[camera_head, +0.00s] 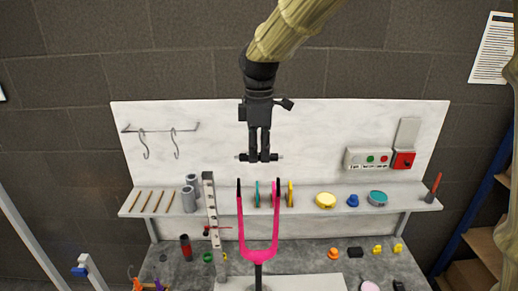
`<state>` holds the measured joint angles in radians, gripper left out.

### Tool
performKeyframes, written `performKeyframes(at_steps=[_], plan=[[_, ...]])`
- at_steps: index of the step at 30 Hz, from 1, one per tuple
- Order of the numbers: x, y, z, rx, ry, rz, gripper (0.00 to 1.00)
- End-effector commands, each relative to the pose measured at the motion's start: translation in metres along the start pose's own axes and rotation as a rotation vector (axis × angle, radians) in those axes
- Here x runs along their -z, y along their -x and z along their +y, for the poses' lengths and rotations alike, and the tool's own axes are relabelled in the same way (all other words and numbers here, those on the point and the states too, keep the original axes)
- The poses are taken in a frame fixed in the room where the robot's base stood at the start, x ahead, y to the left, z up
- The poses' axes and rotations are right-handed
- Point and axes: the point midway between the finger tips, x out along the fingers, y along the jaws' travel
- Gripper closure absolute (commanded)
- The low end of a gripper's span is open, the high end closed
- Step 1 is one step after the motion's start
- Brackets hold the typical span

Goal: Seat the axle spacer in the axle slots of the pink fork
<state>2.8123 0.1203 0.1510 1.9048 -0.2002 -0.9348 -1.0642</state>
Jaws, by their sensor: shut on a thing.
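The pink fork (260,253) stands upright at the front middle on a dark post, its two prongs pointing up with dark tips. My gripper (259,157) points straight down above and behind the fork tips in the picture. It is shut on the axle spacer (243,157), a short dark bar with lighter ends held level across the fingers. The spacer appears a little above the prong tips and apart from them. Its middle is hidden by the fingers. The slots in the prong tips are too small to make out.
A white shelf (408,199) behind the fork carries brown sticks, grey cylinders, a yellow disc (326,200) and a teal disc (378,198). An upright perforated bar (212,222) stands close left of the fork. A control box (369,158) is on the right of the back panel.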

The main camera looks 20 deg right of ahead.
Motion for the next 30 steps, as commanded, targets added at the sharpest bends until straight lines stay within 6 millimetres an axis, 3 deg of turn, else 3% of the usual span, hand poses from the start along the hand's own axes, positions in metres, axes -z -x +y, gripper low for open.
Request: performKeyframes(at_steps=[18,30], plan=[[0.000,-0.045,0.000,0.001,0.002,-0.001,1.00],[0.000,-0.052,0.000,0.000,0.001,0.000,1.00]])
